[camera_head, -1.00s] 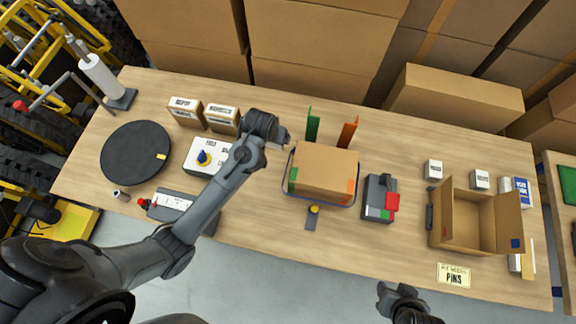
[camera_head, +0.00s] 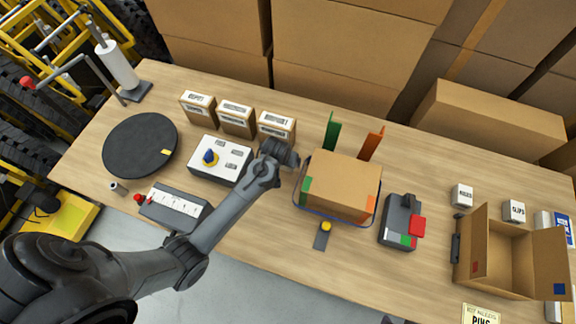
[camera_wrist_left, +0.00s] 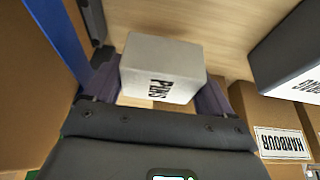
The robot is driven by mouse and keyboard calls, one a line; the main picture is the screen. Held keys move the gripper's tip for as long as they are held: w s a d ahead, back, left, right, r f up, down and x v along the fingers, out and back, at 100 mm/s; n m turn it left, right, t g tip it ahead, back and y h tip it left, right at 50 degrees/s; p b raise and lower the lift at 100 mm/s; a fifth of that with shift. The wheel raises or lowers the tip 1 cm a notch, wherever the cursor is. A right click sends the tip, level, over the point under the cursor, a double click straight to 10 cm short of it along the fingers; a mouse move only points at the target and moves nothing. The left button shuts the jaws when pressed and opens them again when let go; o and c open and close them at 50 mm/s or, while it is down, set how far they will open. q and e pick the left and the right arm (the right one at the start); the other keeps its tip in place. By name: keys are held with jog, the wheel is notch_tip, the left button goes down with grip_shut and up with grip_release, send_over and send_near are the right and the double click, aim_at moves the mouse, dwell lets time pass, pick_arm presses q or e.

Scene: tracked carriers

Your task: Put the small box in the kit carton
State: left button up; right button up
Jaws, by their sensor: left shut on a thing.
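The small box (camera_wrist_left: 160,68) is white with PINS printed on it. In the left wrist view it sits between the two fingers of my left gripper (camera_wrist_left: 155,88), which is shut on it. In the head view my left gripper (camera_head: 281,154) is over the table, just left of a closed carton, and the small box is hidden there. The kit carton (camera_head: 494,282) stands open at the right of the table, well away from my left gripper.
The closed carton (camera_head: 342,182) has a blue hoop around it, with green and orange panels behind. A device with a red part (camera_head: 400,222) stands between it and the kit carton. Several labelled boxes (camera_head: 237,121), a control box (camera_head: 219,160) and a black disc (camera_head: 138,145) are left.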

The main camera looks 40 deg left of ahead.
pick_arm(q)
jog(key=shift+f, duration=2.05)
jog(key=shift+f, duration=0.1)
jog(key=o, duration=1)
jog(key=shift+c, duration=0.2)
